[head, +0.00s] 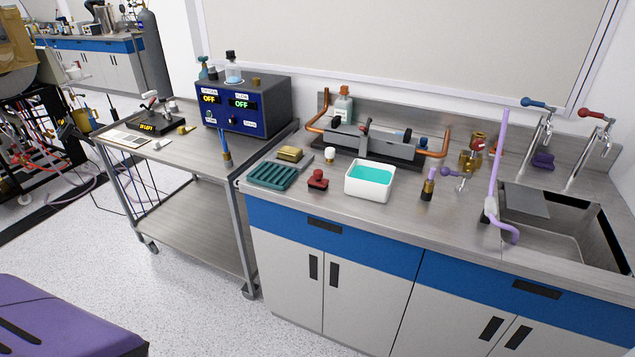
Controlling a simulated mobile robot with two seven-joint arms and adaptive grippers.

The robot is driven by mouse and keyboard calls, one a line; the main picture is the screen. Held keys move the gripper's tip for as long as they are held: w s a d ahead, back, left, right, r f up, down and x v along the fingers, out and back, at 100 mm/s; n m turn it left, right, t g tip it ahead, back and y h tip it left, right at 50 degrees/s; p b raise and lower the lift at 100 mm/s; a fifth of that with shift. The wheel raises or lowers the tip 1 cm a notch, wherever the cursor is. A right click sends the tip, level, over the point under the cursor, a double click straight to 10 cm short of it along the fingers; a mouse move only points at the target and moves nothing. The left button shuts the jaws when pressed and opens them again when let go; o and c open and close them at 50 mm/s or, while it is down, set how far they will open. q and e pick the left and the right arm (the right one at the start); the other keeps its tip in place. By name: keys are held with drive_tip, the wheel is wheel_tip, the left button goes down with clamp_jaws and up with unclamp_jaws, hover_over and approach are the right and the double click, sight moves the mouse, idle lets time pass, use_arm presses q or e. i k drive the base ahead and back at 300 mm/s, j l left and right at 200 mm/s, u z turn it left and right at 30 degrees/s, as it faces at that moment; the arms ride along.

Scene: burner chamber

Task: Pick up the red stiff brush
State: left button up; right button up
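A small red object with a knob-like top and a dark underside (317,181) stands on the steel counter, and it looks like the red stiff brush. It sits between a green ribbed tray (272,176) on its left and a white tub of teal liquid (369,181) on its right, apart from both. Its bristles are too small to make out. Neither of my grippers is in view.
Behind it are a yellow sponge-like block (290,154) and a small white-topped bottle (330,155). A burner rig with copper pipes (370,142) stands farther back. A sink (560,245) is at right. A steel cart (180,150) stands left.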

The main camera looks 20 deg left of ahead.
sight(316, 181)
drive_tip(key=j+z, duration=0.3)
drive_tip(key=j, duration=0.4)
drive_tip(key=j+z, duration=0.3)
drive_tip(key=j, duration=0.4)
